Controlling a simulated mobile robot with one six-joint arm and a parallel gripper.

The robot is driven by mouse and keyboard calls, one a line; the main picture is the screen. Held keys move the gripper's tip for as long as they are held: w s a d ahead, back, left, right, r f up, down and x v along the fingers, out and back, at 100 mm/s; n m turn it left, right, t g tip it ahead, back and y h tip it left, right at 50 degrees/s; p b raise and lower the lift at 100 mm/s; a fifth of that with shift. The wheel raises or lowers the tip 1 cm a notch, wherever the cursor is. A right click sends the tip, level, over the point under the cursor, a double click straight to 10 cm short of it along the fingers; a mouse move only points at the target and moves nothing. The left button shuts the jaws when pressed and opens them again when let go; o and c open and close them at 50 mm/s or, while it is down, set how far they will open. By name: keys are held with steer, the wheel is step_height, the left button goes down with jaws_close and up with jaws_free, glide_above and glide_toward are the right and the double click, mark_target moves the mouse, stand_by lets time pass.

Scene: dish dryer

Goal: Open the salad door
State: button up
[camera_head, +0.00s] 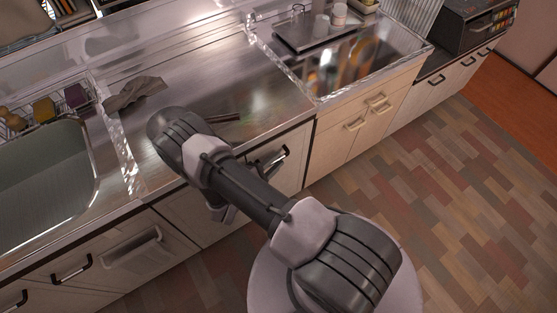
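No door in the head view is marked as the salad door, so I cannot tell which one it is. Several cabinet fronts run under the counter. One front with a dark handle (270,159) is just right of my arm, and it looks closed. A pale wooden cabinet with two handles (354,124) is further right, also closed. My arm reaches over the counter edge, and its links hide part of the fronts below. A grey part of my arm shows under the links. My gripper's fingers are hidden.
A sink (45,180) is at the left, with a crumpled grey cloth (135,92) beside it. A tray (315,36) with cups stands at the back. A dark appliance (474,24) is at the far right. The tiled floor (455,185) at the right is clear.

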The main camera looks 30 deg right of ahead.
steer(key=shift+x, duration=0.95)
jaws_close()
stand_by(0.7)
